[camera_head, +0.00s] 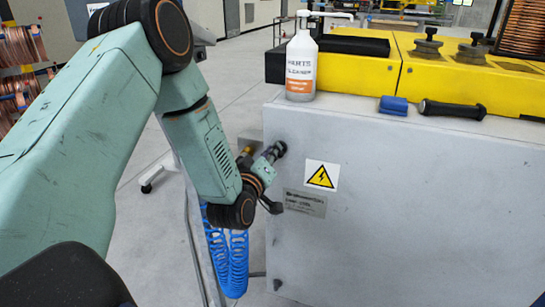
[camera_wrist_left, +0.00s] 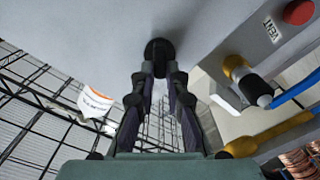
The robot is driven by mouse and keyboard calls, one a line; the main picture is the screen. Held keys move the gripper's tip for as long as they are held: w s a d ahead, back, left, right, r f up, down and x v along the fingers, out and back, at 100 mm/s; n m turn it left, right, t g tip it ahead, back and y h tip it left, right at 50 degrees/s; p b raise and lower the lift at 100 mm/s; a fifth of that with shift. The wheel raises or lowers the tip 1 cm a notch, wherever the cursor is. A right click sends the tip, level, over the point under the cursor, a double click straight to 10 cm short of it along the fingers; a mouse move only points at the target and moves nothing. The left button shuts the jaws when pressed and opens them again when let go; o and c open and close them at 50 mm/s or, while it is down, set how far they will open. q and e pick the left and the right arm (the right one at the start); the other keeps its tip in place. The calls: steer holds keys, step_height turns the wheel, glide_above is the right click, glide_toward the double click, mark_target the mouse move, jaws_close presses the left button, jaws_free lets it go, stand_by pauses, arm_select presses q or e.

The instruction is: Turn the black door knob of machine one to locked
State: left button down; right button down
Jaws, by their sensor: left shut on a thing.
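The black door knob (camera_head: 281,146) sits on the left part of the pale grey front panel (camera_head: 400,220) of the machine. My left gripper (camera_head: 273,153) reaches it from the left and is shut on it. In the left wrist view, the two fingertips (camera_wrist_left: 158,73) close on the round black knob (camera_wrist_left: 158,48) against the grey panel. The fingers hide part of the knob, and I cannot read its turn position. My right gripper is not in view.
A white cleaner bottle (camera_head: 301,68), a blue item (camera_head: 393,105) and a black-handled tool (camera_head: 452,110) rest on the machine top. A yellow warning label (camera_head: 321,176) is right of the knob. A blue coiled hose (camera_head: 238,262) hangs below my arm. A red button (camera_wrist_left: 298,12) shows in the wrist view.

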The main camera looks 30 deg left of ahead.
arm_select(q)
steer(key=n+b, duration=0.2)
steer(key=n, duration=0.1)
steer(key=n+b, duration=0.2)
steer(key=n, duration=0.1)
steer(key=f+n+b, duration=0.1)
steer(key=n+b, duration=0.1)
steer(key=n, duration=0.1)
steer(key=shift+a+n, duration=0.2)
steer(key=shift+n, duration=0.2)
steer(key=shift+r, duration=0.1)
steer(key=c, duration=1.4)
jaws_free()
steer(key=shift+o, duration=0.2)
steer(key=shift+s, duration=0.15)
steer(key=v, duration=0.7)
steer(key=shift+s, duration=0.15)
